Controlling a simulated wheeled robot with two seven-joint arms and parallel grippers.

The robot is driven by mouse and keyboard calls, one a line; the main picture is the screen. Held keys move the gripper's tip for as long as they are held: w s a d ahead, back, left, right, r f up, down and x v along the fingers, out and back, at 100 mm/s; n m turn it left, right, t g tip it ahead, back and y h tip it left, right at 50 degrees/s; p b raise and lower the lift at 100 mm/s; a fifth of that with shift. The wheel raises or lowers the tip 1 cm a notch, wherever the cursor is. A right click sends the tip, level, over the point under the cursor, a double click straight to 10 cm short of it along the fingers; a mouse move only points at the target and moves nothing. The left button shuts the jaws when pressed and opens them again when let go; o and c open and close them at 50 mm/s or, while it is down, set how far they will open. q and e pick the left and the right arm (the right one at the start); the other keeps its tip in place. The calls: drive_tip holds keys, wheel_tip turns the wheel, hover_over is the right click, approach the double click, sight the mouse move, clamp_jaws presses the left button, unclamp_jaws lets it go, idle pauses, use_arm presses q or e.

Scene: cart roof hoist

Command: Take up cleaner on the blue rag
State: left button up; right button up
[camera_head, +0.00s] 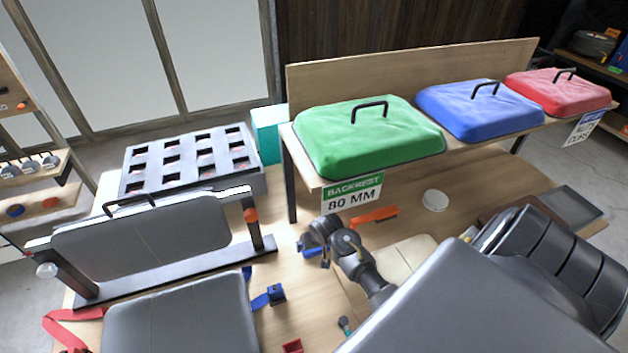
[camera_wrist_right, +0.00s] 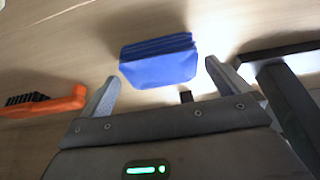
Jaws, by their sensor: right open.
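The blue rag (camera_wrist_right: 158,60) is a folded block of cloth lying on the wooden bench top. In the right wrist view it lies ahead of and between the two spread fingertips of my right gripper (camera_wrist_right: 160,73). The gripper is open, with nothing clamped. In the head view, the gripper (camera_head: 328,250) hangs over the bench and partly hides the blue rag (camera_head: 309,250). A round white lid or tin (camera_head: 435,200) sits on the bench farther right; I cannot tell whether it holds the cleaner. My left gripper is not in view.
An orange-handled brush (camera_head: 372,216) lies just behind the gripper. A shelf with green (camera_head: 368,137), blue (camera_head: 480,106) and red (camera_head: 558,91) pads stands above the bench.

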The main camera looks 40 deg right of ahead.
drive_tip(key=shift+x, duration=1.4)
drive_tip(key=shift+d, duration=0.1)
drive_tip(key=c, duration=0.7)
drive_tip(key=shift+r, duration=0.15)
